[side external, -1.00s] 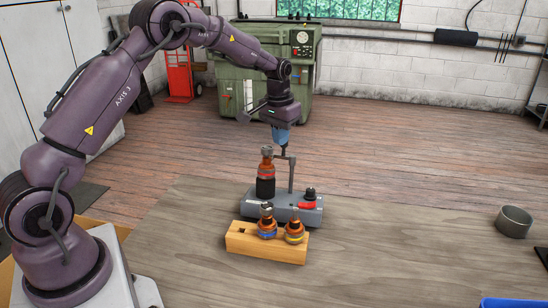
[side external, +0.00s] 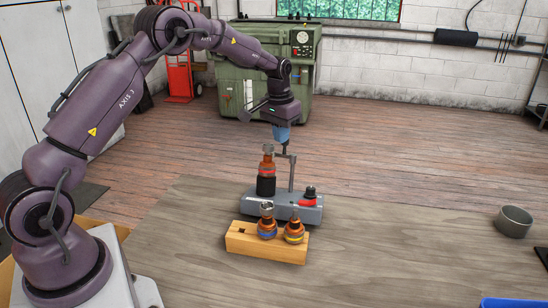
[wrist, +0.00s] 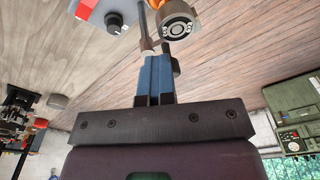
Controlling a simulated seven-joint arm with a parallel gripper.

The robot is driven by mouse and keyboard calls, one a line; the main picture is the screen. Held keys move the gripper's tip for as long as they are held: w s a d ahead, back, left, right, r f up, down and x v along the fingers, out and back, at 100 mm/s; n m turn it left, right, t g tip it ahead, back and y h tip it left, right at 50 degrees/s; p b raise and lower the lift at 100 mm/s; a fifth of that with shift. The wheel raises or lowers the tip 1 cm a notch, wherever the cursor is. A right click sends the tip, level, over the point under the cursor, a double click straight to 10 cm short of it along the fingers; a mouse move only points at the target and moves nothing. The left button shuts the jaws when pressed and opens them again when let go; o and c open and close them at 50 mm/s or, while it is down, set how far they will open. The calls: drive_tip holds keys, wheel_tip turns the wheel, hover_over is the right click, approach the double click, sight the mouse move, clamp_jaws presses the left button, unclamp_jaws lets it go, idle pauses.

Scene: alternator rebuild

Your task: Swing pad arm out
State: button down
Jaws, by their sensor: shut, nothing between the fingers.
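A grey test fixture (side external: 308,213) stands on the table with a thin upright post (side external: 291,178). The pad arm (side external: 283,155) is at the post's top and reaches left toward a rotor (side external: 267,168) standing upright in the fixture. My gripper (side external: 284,146) points down at the pad arm. Its blue fingers (wrist: 157,68) are shut with nothing between them, their tips close to the pad arm. I cannot tell whether they touch it. In the wrist view, the post (wrist: 146,28) and the rotor's round end (wrist: 178,25) lie just past the fingertips.
A red lever (side external: 306,203) and a black knob (side external: 310,191) are on the fixture's right. A wooden block (side external: 240,243) with two rotors stands in front. A grey bowl (side external: 514,221) and a blue tray (side external: 515,303) are at the right. The table between is clear.

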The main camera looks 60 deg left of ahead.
sight(272, 154)
drive_tip(key=shift+g, duration=0.6)
drive_tip(key=f, duration=0.1)
drive_tip(key=s+a+f, duration=0.1)
drive_tip(key=f, duration=0.1)
drive_tip(key=shift+s+a+f, duration=0.1)
drive_tip(key=shift+s+a, duration=0.3)
drive_tip(key=shift+a, duration=0.1)
drive_tip(key=shift+w+a, duration=0.2)
drive_tip(key=shift+a, duration=0.1)
wheel_tip(272, 154, up, 8)
drive_tip(key=w+d, duration=0.1)
drive_tip(key=d, duration=0.1)
idle(0.5)
